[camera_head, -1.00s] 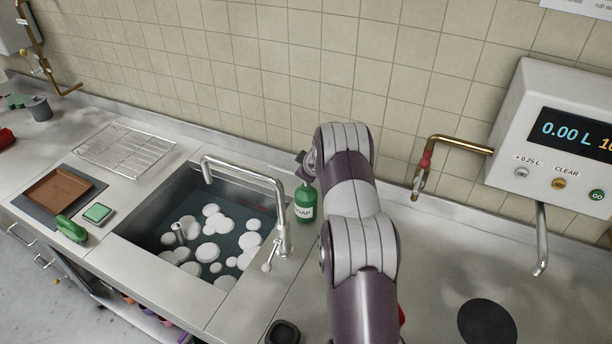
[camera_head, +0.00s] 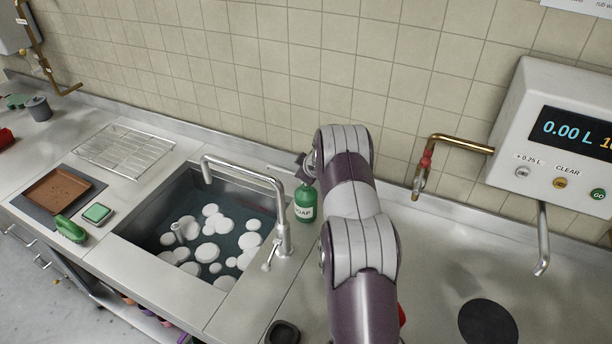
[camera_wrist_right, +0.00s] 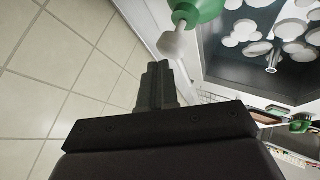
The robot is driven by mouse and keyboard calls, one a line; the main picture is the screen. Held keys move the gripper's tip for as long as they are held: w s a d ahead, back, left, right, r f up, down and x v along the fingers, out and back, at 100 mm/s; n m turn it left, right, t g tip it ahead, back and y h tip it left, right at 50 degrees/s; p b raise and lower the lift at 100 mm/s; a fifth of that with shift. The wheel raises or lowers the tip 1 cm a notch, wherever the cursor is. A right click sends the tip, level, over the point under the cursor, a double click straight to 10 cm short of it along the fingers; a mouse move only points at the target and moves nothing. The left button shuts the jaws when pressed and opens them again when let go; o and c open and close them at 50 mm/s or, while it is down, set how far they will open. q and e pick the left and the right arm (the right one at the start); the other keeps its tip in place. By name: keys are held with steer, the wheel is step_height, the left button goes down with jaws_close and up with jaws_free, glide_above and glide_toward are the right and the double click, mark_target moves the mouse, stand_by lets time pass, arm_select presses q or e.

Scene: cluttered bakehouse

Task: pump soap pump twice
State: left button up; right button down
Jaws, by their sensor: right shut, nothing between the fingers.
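The green soap bottle (camera_head: 305,205) with a white label stands upright on the counter between the sink tap and my right arm. Its top is hidden by my gripper in the head view. In the right wrist view the bottle (camera_wrist_right: 200,10) is at the top edge, with its pale pump head (camera_wrist_right: 172,44) towards me. My right gripper (camera_wrist_right: 157,80) is shut and empty, its fingertips just below and left of the pump head in that picture. It also shows as a small dark shape above the bottle in the head view (camera_head: 303,170). I cannot tell whether it touches the pump. My left gripper is not in view.
The tap (camera_head: 279,205) stands close left of the bottle, over the sink (camera_head: 130,242) with foamy water. A tiled wall (camera_head: 290,90) rises behind. A brass pipe (camera_head: 424,165) and metering box (camera_head: 545,100) are at the right. Counter (camera_head: 440,260) right of my arm is mostly clear.

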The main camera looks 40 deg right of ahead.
steer(key=shift+s+f+b, duration=0.1)
steer(key=shift+f+b, duration=0.7)
steer(key=shift+f, duration=0.25)
stand_by(0.5)
steer(key=shift+r, duration=0.1)
steer(key=shift+r+p, duration=1.3)
steer(key=shift+p, duration=0.2)
steer(key=shift+r, duration=0.1)
steer(key=shift+r+p, duration=0.25)
steer(key=shift+p, duration=0.05)
step_height(320, 180, up, 5)
steer(key=p, duration=0.4)
steer(key=shift+f+p, duration=0.2)
steer(key=shift+p, duration=0.15)
steer(key=shift+f, duration=0.15)
